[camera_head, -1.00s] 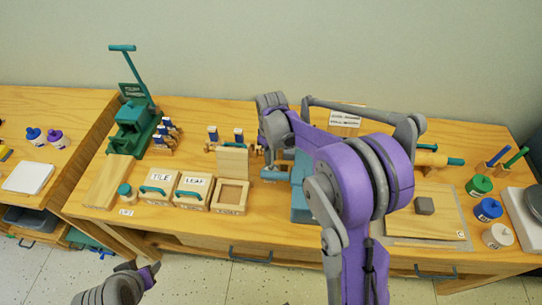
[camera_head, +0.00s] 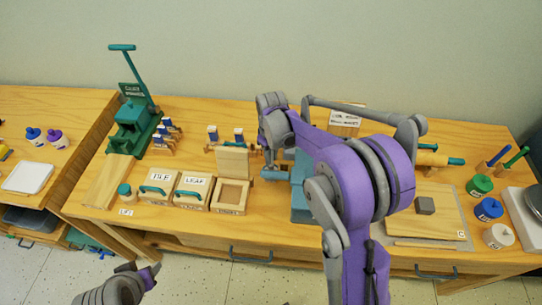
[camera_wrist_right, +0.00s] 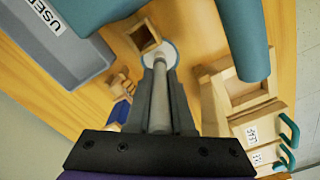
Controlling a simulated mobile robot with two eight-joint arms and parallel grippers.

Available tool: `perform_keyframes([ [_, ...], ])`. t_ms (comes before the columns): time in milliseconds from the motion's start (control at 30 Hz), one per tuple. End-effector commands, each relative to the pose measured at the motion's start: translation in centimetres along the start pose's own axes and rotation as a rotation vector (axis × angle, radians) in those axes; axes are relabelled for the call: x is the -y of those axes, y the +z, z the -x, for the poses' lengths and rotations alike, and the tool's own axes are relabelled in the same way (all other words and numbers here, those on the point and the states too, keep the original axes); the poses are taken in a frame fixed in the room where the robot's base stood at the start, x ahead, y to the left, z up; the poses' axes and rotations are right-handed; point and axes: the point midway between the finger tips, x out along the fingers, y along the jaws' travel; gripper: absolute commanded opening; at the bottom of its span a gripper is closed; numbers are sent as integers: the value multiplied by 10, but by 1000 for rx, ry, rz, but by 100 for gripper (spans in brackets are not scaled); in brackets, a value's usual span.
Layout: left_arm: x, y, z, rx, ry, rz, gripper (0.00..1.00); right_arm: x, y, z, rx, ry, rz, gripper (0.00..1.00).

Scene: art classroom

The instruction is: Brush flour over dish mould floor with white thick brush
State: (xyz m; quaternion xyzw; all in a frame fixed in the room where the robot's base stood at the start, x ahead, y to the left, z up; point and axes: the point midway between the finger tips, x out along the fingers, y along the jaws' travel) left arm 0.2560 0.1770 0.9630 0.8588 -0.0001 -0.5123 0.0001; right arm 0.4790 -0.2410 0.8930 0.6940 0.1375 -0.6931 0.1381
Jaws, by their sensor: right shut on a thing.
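The dish mould (camera_head: 233,194) is an open square wooden frame right of the LEAF box, with a wooden board upright behind it. It also shows right of the fingers in the right wrist view (camera_wrist_right: 240,85). My right gripper (camera_wrist_right: 162,82) is shut on the brush (camera_wrist_right: 159,112), whose pale grey handle runs between the fingers. Its far end meets a round white-and-blue part (camera_wrist_right: 160,53), left of the mould in that view. My arm hides most of the brush in the head view. No flour can be made out. My left gripper (camera_head: 140,272) is low at the left, off the table.
The TILE box (camera_head: 161,187) and LEAF box (camera_head: 193,190) stand left of the mould. A blue-grey container labelled USED (camera_wrist_right: 45,50) and a teal cylinder (camera_wrist_right: 245,40) flank the brush in the wrist view. A green press (camera_head: 133,120) stands at the back left.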

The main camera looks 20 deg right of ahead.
Motion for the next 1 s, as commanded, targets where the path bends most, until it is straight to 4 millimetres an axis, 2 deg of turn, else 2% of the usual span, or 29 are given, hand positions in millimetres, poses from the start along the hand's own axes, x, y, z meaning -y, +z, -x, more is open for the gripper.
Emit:
perform_keyframes([
  [433,0,-2,1,-2,0,0,50,1,1,2,2,-2,0,0],
  [1000,0,-25,18,-25,0,0,50,0,-1,49,-1,0,0,0],
])
